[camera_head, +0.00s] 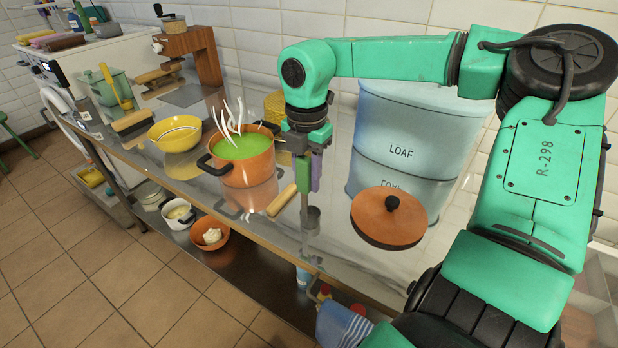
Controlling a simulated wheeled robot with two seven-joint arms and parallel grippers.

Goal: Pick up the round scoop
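A short wooden handle (282,200) lies on the shiny steel table, just left of and below my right gripper; it may belong to the round scoop. A small grey metal shape (312,217) shows beside it, but I cannot tell whether it is the scoop's bowl or a reflection. My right gripper (309,178) points down over the table, right of the orange pot. Its two fingers show apart with a narrow gap, and I see nothing held between them. My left gripper is not in view.
An orange pot (244,168) of green soup stands close left of the gripper. A yellow bowl (176,141) stands further left. A large bluish bin (405,140) and an orange lid (388,222) are to the right. The table's front edge (262,240) is near.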

